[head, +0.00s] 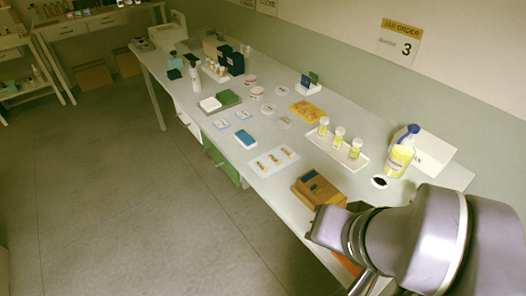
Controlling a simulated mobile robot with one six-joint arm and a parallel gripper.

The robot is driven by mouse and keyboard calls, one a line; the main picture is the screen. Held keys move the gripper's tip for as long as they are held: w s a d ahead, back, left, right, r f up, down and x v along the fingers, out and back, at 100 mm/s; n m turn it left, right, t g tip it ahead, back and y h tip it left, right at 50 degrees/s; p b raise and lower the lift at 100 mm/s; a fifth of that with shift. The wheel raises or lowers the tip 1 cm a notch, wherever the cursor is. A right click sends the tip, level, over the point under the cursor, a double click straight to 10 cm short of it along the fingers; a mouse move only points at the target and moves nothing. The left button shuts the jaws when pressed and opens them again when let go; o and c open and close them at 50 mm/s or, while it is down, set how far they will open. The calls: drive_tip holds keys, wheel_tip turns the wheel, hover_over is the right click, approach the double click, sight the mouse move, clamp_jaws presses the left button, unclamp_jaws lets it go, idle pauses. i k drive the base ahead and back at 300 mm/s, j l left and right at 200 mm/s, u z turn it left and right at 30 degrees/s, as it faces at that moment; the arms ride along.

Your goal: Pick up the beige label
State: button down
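A white sheet (269,174) lies flat near the front edge of the table, about the middle of the head view. It carries several small beige-brown pieces, one of them a beige label (275,158); they are too small to read. I cannot tell whether other beige labels lie elsewhere. My arm fills the lower right corner, to the right of the sheet and well apart from it. The fingers of my gripper cannot be made out, and my arm hides the near right part of the table.
A brown-yellow box (318,190) stands between the sheet and my arm. Behind are a white tray (326,148) with three yellow-labelled bottles and a blue-topped spray bottle (400,155). A blue pad (246,139) lies left of the sheet. A wall runs along the back.

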sight(273, 159)
drive_tip(key=i+j+z, duration=0.2)
drive_tip(key=i+j, duration=0.15)
drive_tip(key=i+j+z, duration=0.4)
drive_tip(key=i+j, duration=0.15)
drive_tip(key=j, duration=0.3)
